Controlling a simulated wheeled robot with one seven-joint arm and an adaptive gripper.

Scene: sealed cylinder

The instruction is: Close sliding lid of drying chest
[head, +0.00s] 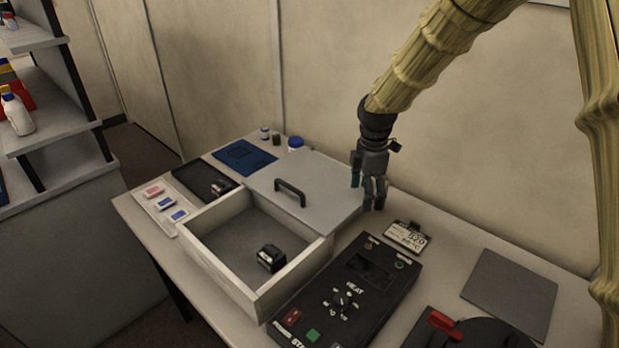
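The drying chest (222,270) is a pale open-topped box on the table. Its grey sliding lid (325,187) is pushed to the back, leaving the front part of the chest open. A black bar handle (290,191) stands on the lid. A small black item (271,257) sits inside the chest near its front right. My gripper (374,203) points down near the lid's right back edge, apart from the handle. I cannot tell how far its fingers are parted.
A black control panel (345,292) lies right of the chest, with a small display card (407,236) behind it. A grey plate (510,292) and a red-handled device (446,322) are at right. A black tray (203,180), blue mat (245,156) and small bottles (295,144) lie left and behind.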

